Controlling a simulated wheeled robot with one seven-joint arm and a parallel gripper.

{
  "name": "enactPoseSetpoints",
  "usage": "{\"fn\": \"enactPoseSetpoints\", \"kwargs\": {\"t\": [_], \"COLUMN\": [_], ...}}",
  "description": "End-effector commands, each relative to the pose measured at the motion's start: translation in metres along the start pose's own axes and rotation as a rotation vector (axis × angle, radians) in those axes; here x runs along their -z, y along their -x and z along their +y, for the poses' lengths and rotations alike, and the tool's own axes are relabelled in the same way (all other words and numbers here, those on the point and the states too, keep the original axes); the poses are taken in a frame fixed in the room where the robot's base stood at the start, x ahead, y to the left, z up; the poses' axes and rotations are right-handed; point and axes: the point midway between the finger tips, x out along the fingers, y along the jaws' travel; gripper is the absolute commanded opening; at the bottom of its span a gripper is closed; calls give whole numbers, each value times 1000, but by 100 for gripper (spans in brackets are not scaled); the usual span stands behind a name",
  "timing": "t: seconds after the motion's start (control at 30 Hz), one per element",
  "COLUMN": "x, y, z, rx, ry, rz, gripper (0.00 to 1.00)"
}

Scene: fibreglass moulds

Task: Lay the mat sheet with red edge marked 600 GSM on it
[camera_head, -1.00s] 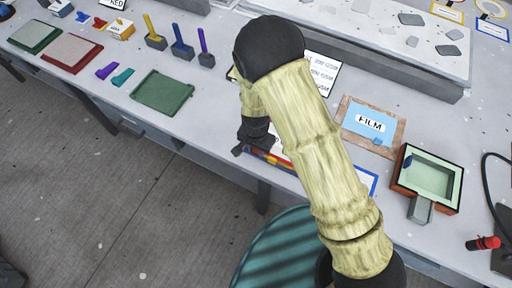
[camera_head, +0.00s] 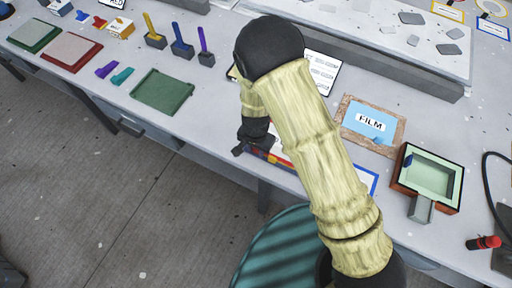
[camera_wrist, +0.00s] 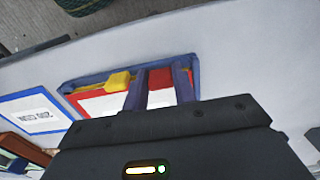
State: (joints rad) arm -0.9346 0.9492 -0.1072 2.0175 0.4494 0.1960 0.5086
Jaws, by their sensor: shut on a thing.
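The red-edged white mat sheet (camera_wrist: 105,101) lies in a blue-rimmed tray (camera_wrist: 85,80) below my gripper; its marking is hidden. My gripper (camera_wrist: 161,78) has its two fingers down over the sheet, shut on it at a red part between them. In the head view my gripper (camera_head: 248,148) is low at the table's front edge, partly behind my arm. A strip of red (camera_head: 284,160) shows beside it. A yellow block (camera_wrist: 118,81) sits at the tray's edge, left of the fingers in the wrist view.
A blue-edged sheet (camera_wrist: 33,117) lies beside the tray. A framed FILM sheet (camera_head: 347,136), an orange-and-green box (camera_head: 398,181) and a printed card (camera_head: 322,72) stand to the right. A green flat mould (camera_head: 162,92) lies to the left, with bare table between it and my gripper.

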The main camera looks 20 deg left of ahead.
Motion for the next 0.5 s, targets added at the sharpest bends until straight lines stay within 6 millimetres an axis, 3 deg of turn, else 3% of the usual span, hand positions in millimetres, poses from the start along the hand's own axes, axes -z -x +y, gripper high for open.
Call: {"fn": "enactPoseSetpoints", "kwargs": {"t": [0.5], "x": [0], "y": [-8], "z": [0], "rx": [-1], "ry": [0], "rz": [-1], "gripper": [4]}}
